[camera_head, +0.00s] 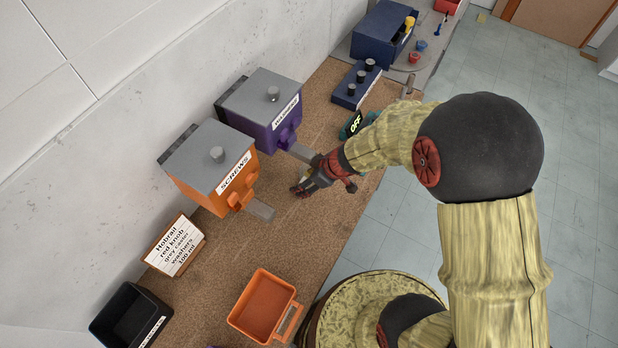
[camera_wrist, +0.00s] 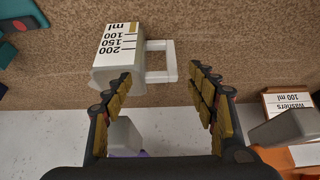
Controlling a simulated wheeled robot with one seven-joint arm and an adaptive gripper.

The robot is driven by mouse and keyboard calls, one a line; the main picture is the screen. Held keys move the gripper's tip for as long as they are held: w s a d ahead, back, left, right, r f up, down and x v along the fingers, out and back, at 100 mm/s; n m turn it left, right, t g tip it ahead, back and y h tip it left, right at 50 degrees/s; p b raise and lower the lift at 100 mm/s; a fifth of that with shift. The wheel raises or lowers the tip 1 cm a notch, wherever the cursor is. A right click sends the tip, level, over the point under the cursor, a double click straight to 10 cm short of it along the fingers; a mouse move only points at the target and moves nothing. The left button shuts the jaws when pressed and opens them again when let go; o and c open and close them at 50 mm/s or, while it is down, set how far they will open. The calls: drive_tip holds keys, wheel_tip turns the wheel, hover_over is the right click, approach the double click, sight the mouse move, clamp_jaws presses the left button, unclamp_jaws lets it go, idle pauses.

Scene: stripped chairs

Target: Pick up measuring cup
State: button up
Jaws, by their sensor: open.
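The measuring cup (camera_wrist: 120,52) is a pale, box-shaped cup with black marks reading 200, 150, 100 ml and a square white handle (camera_wrist: 170,62) on its right. It stands on the brown bench in the wrist view. My gripper (camera_wrist: 162,82) is open and empty, its two fingers apart. In the picture the left fingertip overlaps the cup's lower right edge, and the handle lies beyond the gap; contact cannot be told. In the head view my gripper (camera_head: 313,182) is low over the bench near the purple hopper, and I cannot make out the cup there.
An orange screws hopper (camera_head: 212,165) and a purple hopper (camera_head: 265,108) stand along the wall, their chutes sticking out. A teal tool (camera_head: 352,126) lies beyond my gripper. An orange bin (camera_head: 263,304), a black bin (camera_head: 130,317) and a text card (camera_head: 174,247) are nearer.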

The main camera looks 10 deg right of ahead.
drive_tip(key=shift+w+a+f, duration=0.2)
drive_tip(key=shift+a+f, duration=0.1)
drive_tip(key=shift+f, duration=0.3)
drive_tip(key=shift+c, duration=0.3)
drive_tip(key=c, duration=1.4)
clamp_jaws()
drive_tip(key=shift+r, duration=0.25)
